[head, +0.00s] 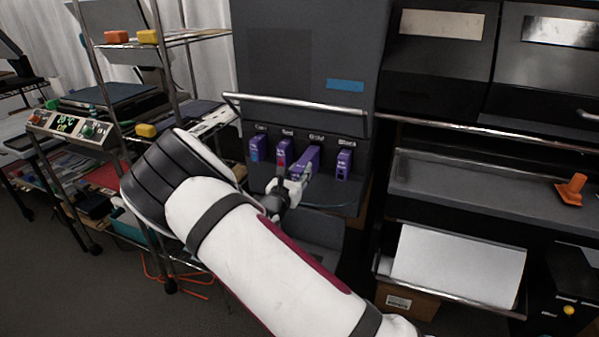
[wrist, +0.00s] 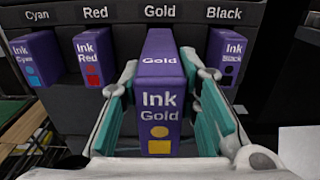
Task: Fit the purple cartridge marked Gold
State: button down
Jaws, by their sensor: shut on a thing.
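The purple Gold cartridge (wrist: 160,110) has a yellow dot and square on its front and stands in the slot under the Gold label (wrist: 160,12). It sticks out further than the cartridges beside it. In the head view the Gold cartridge (head: 306,160) is partly covered by my gripper (head: 294,184). My gripper (wrist: 160,125) is shut on the Gold cartridge, with a teal-lined finger on each side. How deep its rear end sits in the slot is hidden.
The Cyan (wrist: 38,58), Red (wrist: 92,60) and Black (wrist: 225,58) cartridges sit in their slots close on both sides. A metal bar (head: 295,103) crosses the dark printer above them. A wire shelf rack (head: 165,43) stands to the left, and a paper tray (head: 455,265) to the right.

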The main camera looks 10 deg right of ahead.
aim_at(306, 162)
jog(key=shift+w+d, duration=0.25)
jog(key=shift+w, duration=0.1)
dwell(0.3)
jog(key=shift+b+x, duration=0.75)
jog(key=shift+x, duration=1.15)
jog(key=shift+w+d+r, duration=0.1)
jog(key=shift+w+d, duration=0.15)
jog(key=shift+w, duration=0.05)
jog(key=shift+b+x, duration=1)
jog(key=shift+x, duration=1.1)
jog(key=shift+w+d, duration=0.1)
jog(key=shift+w, duration=0.1)
jog(key=shift+b+x, duration=0.6)
jog(key=shift+x, duration=0.45)
jog(key=c, duration=1.1)
grip_release()
